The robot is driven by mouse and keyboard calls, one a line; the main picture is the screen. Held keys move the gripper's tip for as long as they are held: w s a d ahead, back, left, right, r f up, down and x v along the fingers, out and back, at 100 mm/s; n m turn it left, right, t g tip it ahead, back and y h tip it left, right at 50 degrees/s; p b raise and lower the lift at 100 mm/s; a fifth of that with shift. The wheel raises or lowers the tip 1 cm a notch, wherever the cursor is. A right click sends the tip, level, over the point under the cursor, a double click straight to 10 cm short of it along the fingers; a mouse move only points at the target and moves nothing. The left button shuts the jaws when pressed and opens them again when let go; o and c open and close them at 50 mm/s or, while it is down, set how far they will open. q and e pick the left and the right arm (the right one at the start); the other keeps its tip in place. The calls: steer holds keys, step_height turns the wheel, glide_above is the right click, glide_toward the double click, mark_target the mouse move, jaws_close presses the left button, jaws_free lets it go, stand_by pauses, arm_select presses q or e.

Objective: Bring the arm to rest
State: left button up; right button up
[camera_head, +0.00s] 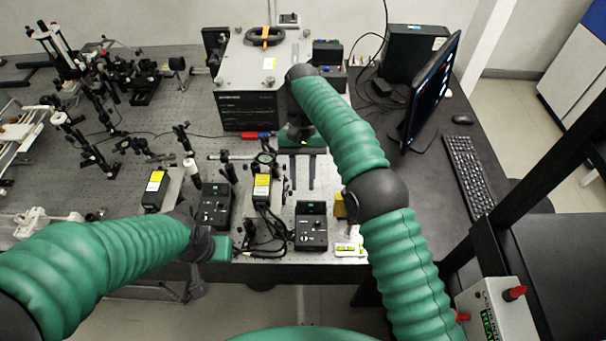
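My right arm, in green sleeves, reaches from the bottom right up over the bench. Its gripper (302,186) points down toward the bench top, between the large dark box and the small control boxes. Its two dark fingers are apart with nothing seen between them. My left arm comes in from the left and ends at the bench's front edge. A green part of the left gripper (221,248) shows there, beside the left control box. Its fingers are not clear, so I cannot tell whether they are open.
The optical bench (140,197) carries several posts and mounts. A large box (248,108) stands behind my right gripper. Two control boxes (311,232) (215,210) stand near the front edge. A monitor (432,92) and keyboard (468,174) are at right. A white box with a red button (497,308) is lower right.

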steer(key=shift+w+r, duration=0.2)
steer(key=shift+r, duration=0.35)
steer(key=s+d+f+t+b, duration=0.1)
steer(key=s+d+f+t, duration=0.1)
steer(key=d, duration=0.4)
steer(key=s+d+f+t+b, duration=0.2)
steer(key=d, duration=0.3)
steer(key=s+d+f+t, duration=0.1)
steer(key=s+d+f, duration=0.1)
steer(key=s+d, duration=0.2)
steer(key=s+d+f+t+b, duration=0.1)
steer(key=s+d, duration=0.4)
steer(key=s, duration=0.6)
step_height(320, 180, down, 2)
steer(key=shift+s+f+t, duration=0.1)
steer(key=shift+s+t, duration=0.05)
steer(key=shift+t, duration=0.45)
